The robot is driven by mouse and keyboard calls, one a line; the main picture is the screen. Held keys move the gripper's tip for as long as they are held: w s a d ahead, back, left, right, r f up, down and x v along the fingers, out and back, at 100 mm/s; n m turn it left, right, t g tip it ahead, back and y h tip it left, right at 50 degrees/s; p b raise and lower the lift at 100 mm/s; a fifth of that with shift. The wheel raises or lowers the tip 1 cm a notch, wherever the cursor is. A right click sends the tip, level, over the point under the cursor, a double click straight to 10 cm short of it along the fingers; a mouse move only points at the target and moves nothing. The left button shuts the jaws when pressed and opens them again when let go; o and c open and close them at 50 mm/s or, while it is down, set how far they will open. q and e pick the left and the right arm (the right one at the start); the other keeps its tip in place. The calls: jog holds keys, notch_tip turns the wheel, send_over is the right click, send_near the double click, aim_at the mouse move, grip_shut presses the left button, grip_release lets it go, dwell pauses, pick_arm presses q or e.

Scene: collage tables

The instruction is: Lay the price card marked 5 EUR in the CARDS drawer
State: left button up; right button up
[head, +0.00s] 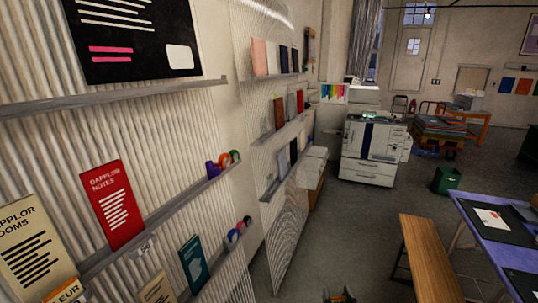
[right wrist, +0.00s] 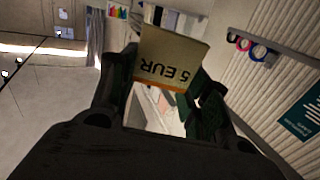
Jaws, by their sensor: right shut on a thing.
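The price card marked 5 EUR (right wrist: 172,60) is in my right gripper (right wrist: 164,84). In the right wrist view its dark print reads upside down on a tan face with an orange band along the lower edge. The two dark green fingers are shut on it from either side. In the head view only a small part of my right gripper (head: 340,295) shows at the bottom edge, and the card cannot be made out there. My left gripper is in neither view. No drawer marked CARDS can be made out in either view.
A ribbed wall with ledges holds a red DAPPLOR NOTES booklet (head: 117,204), a teal booklet (head: 194,263) and tape rolls (head: 222,165). An orange EUR card (head: 64,293) shows lower left. A wooden bench (head: 430,258) and purple table (head: 480,235) stand right. Floor between is clear.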

jog(key=shift+s+d+f, duration=0.5)
jog(key=shift+s+d, duration=0.05)
jog(key=shift+d, duration=0.2)
jog(key=shift+a+r, duration=0.1)
dwell(0.4)
jog(key=a+r+n+g+y, duration=0.2)
jog(key=a+r+n+y, duration=0.2)
jog(key=a+r, duration=0.3)
jog(key=s+a+r+n+g+y, duration=0.1)
jog(key=a+r+y, duration=0.6)
jog(key=r, duration=0.7)
jog(key=n+g, duration=0.1)
jog(key=n, duration=0.1)
jog(key=shift+a+r+n, duration=0.25)
jog(key=shift+a+n, duration=0.15)
